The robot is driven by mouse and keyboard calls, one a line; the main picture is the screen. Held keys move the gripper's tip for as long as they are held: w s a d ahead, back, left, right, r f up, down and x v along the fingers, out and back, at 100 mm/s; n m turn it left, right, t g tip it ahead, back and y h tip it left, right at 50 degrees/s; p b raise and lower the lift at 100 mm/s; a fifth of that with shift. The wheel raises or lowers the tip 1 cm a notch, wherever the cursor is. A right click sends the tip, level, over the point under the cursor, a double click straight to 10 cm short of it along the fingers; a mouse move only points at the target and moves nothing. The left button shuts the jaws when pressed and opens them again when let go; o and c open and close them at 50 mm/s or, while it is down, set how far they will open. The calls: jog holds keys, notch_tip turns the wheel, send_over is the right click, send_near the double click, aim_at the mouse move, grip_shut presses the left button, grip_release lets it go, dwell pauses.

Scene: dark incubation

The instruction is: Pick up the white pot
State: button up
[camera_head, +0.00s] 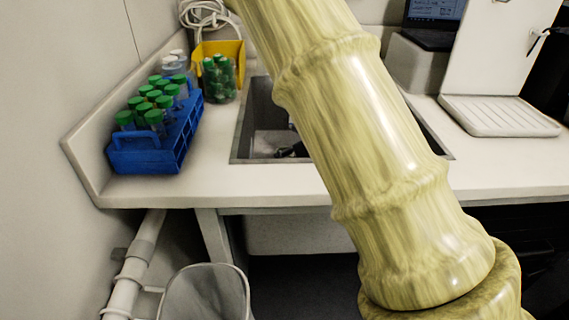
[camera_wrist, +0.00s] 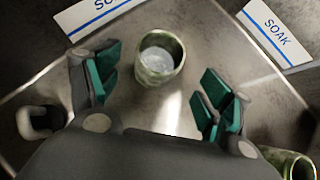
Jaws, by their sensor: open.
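In the wrist view, my gripper (camera_wrist: 158,80) is open, its green-padded fingers spread wide with nothing held. A round marbled green-grey pot (camera_wrist: 157,76) with a pale inside stands upright ahead, in the space between the two fingertips as pictured; I cannot tell whether it is level with them. A small white pot-like thing (camera_wrist: 30,128) with a dark opening lies left of the left finger, partly hidden by my gripper. Another green marbled pot (camera_wrist: 285,158) is at the lower right, cut by the frame edge. In the head view neither the gripper nor these pots show.
Two white labels lie near the pots, one reading SOAK (camera_wrist: 278,30), the other partly cut off (camera_wrist: 95,12). In the head view, a blue rack (camera_head: 150,155) of green-capped tubes, a yellow bin (camera_head: 232,52) and a sink (camera_head: 245,130) are on the counter. My arm hides part of the sink.

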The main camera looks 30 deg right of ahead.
jog(key=shift+x, duration=2.9)
jog(key=shift+w+a+r, duration=0.15)
jog(key=shift+r, duration=0.05)
jog(key=c, duration=1.2)
